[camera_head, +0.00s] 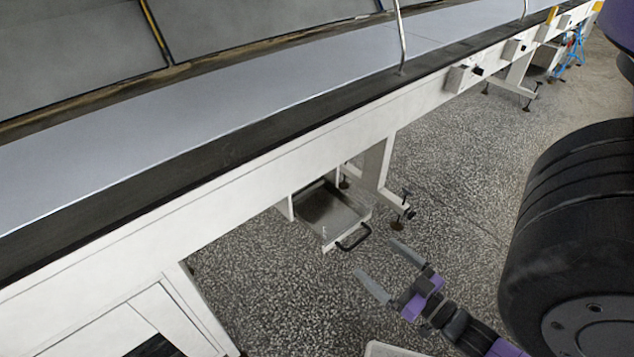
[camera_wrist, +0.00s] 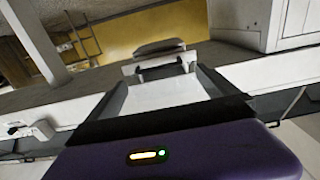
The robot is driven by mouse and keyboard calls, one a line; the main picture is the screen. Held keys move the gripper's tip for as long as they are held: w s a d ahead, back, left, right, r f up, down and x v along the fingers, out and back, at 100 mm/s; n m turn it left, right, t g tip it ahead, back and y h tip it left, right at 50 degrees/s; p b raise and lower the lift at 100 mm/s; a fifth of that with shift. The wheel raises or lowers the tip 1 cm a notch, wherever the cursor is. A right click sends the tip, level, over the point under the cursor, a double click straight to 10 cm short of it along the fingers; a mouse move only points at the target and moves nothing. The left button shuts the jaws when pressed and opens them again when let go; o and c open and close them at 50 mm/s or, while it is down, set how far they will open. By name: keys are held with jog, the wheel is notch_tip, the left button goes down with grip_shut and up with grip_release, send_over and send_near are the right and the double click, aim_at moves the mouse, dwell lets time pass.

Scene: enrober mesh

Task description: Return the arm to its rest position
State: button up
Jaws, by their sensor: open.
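My gripper (camera_head: 381,262) is low over the speckled floor in the head view, right of the conveyor frame. Its two grey fingers are spread apart with nothing between them. They point up and left, toward the open drawer under the conveyor, and appear apart from it. In the wrist view the purple gripper housing (camera_wrist: 175,158) fills the bottom of the picture. No object is held. Part of my arm runs out of the bottom of the head view.
A long conveyor with a grey belt (camera_head: 250,84) and white frame (camera_head: 240,176) crosses the head view. A metal drawer (camera_head: 331,210) with a black handle (camera_head: 353,237) sticks out below it. Legs stand beyond the drawer. Bare speckled floor (camera_head: 450,185) lies to the right.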

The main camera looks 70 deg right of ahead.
jog(key=w+a+r+n+y+p, duration=0.2)
jog(key=a+r+n+y+p, duration=0.1)
jog(key=a+r, duration=0.6)
jog(key=w+a+r+n+y+p, duration=0.3)
jog(key=a+r+y, duration=0.3)
jog(key=a+r, duration=0.4)
jog(key=a+p, duration=0.1)
jog(key=a, duration=0.5)
jog(key=shift+w+g, duration=0.3)
jog(key=shift+w, duration=0.05)
